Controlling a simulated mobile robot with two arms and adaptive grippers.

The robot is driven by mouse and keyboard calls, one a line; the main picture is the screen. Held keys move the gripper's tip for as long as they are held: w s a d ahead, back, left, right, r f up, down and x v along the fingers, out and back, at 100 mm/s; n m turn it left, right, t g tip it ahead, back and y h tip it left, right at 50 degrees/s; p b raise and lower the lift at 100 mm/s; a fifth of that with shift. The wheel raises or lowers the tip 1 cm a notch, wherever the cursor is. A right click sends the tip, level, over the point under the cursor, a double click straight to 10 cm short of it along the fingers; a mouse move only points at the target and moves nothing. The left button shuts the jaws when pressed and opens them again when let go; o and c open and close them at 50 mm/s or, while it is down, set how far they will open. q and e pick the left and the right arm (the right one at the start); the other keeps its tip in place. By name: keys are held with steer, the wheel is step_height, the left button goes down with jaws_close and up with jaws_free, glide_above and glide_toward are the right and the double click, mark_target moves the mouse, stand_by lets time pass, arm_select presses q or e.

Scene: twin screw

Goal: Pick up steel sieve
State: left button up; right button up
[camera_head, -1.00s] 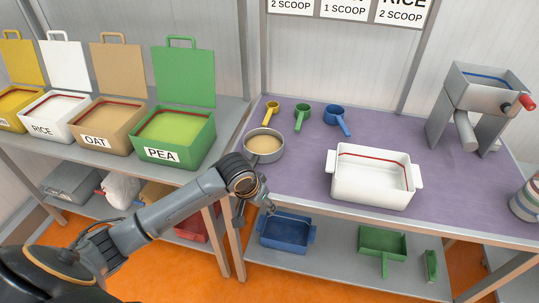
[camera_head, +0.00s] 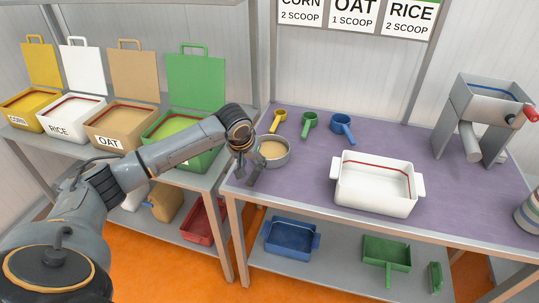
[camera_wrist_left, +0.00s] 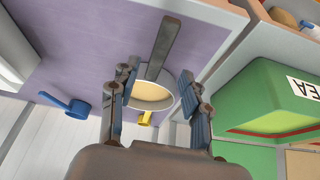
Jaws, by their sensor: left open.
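The steel sieve (camera_head: 273,151), a round grey bowl with a tan inside, stands on the purple table top near its left edge. In the left wrist view the sieve (camera_wrist_left: 152,92) shows between my fingers, its flat grey handle reaching toward the table edge. My left gripper (camera_head: 250,177) is open at the sieve's left front side, by the handle. In the left wrist view the fingers of my left gripper (camera_wrist_left: 158,92) lie on either side of the sieve in the picture. I cannot tell whether they touch it. My right gripper is not in view.
Yellow (camera_head: 278,119), green (camera_head: 309,124) and blue (camera_head: 343,127) scoops lie behind the sieve. A white tray (camera_head: 375,197) stands to its right. A grey machine (camera_head: 486,115) stands at the far right. Open grain boxes, including the green one (camera_head: 190,153), line the left shelf.

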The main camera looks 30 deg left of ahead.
mark_target(256, 172)
arm_select(q)
steer(key=shift+p+x, duration=0.5)
steer(key=shift+x, duration=3)
steer(key=shift+s+d, duration=0.1)
steer(key=shift+d, duration=0.05)
jaws_close()
